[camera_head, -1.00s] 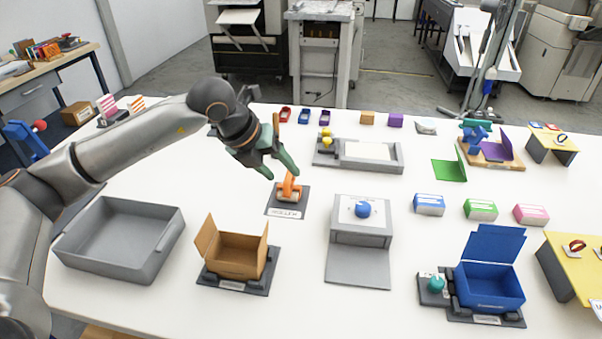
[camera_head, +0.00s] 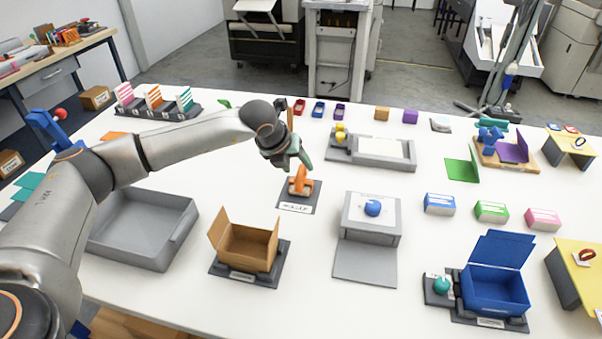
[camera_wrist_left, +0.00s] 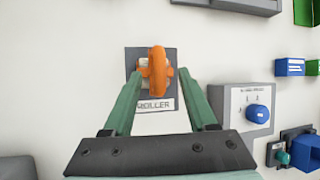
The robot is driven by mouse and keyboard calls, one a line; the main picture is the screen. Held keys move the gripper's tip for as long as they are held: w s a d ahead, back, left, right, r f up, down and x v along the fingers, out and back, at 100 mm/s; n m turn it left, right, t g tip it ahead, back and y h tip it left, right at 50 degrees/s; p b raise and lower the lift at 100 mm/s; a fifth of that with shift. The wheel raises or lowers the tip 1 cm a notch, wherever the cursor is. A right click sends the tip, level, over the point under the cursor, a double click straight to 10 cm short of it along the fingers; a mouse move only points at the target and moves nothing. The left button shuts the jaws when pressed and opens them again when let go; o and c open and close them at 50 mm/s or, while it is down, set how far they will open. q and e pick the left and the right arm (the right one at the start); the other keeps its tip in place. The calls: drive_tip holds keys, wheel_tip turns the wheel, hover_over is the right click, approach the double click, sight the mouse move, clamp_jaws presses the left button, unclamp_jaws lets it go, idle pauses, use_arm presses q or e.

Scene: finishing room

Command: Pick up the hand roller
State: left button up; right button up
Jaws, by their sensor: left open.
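The hand roller (camera_head: 300,182) has an orange handle and lies on a dark grey pad with a label reading ROLLER, in the middle of the white table. In the left wrist view the orange roller (camera_wrist_left: 157,72) shows just beyond the fingertips, roughly centred between them. My left gripper (camera_head: 303,163) has green fingers and is above and close to the roller. In the left wrist view its fingers (camera_wrist_left: 158,82) are apart with nothing between their near parts. I cannot tell the exact height gap. My right gripper is not in view.
A grey tray (camera_head: 186,222) and an open cardboard box (camera_head: 246,247) stand to the front left. A grey device with a blue knob (camera_head: 373,208) stands right of the roller. A grey fixture (camera_head: 370,163) is behind it. Bare table surrounds the roller's pad.

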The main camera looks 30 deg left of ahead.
use_arm(q)
drive_tip(key=shift+x, duration=0.85)
clamp_jaws()
